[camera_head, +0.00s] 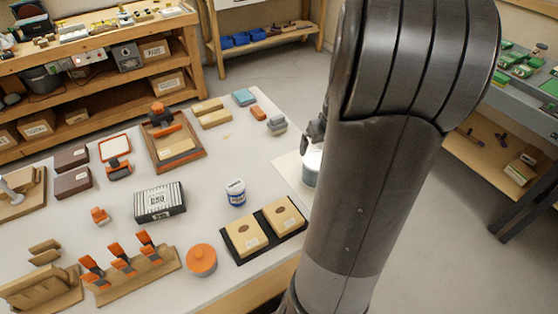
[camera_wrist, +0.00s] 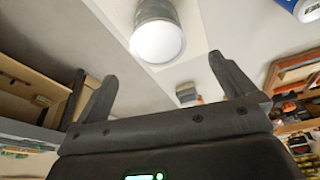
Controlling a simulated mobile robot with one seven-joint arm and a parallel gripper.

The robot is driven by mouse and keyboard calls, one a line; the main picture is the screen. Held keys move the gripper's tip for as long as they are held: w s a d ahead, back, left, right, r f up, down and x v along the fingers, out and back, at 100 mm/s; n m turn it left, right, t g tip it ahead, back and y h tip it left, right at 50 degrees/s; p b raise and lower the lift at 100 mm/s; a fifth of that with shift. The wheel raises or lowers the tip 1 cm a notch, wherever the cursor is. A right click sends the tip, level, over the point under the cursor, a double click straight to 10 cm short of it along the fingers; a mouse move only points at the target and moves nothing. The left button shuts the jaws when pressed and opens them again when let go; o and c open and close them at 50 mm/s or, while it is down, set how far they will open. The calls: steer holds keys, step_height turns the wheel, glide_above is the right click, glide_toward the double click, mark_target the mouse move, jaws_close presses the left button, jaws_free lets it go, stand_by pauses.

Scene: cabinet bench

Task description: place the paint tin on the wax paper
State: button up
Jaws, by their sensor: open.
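The paint tin (camera_head: 311,168) is a grey metal cylinder with a white top. It appears to stand upright on the wax paper (camera_head: 287,170), a pale sheet at the right of the table. My arm hides part of both, so I cannot fully see the tin's base. My gripper (camera_head: 314,127) shows only partly in the head view, beside the arm and just behind the tin. In the wrist view my gripper (camera_wrist: 170,85) is open with nothing between its fingers. The tin (camera_wrist: 158,38) lies beyond the fingertips, apart from them.
A blue-and-white jar (camera_head: 235,192) stands left of the sheet. A black tray (camera_head: 250,250) with two tan blocks lies in front. A striped box (camera_head: 160,202) and an orange round object (camera_head: 201,260) are farther left.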

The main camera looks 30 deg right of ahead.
steer(key=s+a+r+n, duration=0.1)
steer(key=s+a+r, duration=0.1)
steer(key=a+r, duration=0.35)
steer(key=s+a+r+t, duration=0.1)
steer(key=a+r, duration=0.2)
steer(key=a, duration=0.6)
steer(key=s+a+r+n, duration=0.15)
steer(key=a+r, duration=0.25)
steer(key=a, duration=0.4)
steer(key=s+a+r+t, duration=0.1)
steer(key=s+a+r, duration=0.1)
steer(key=s+a, duration=0.4)
steer(key=shift+s+r+y, duration=0.25)
steer(key=shift+s+y, duration=0.15)
steer(key=shift+s, duration=0.05)
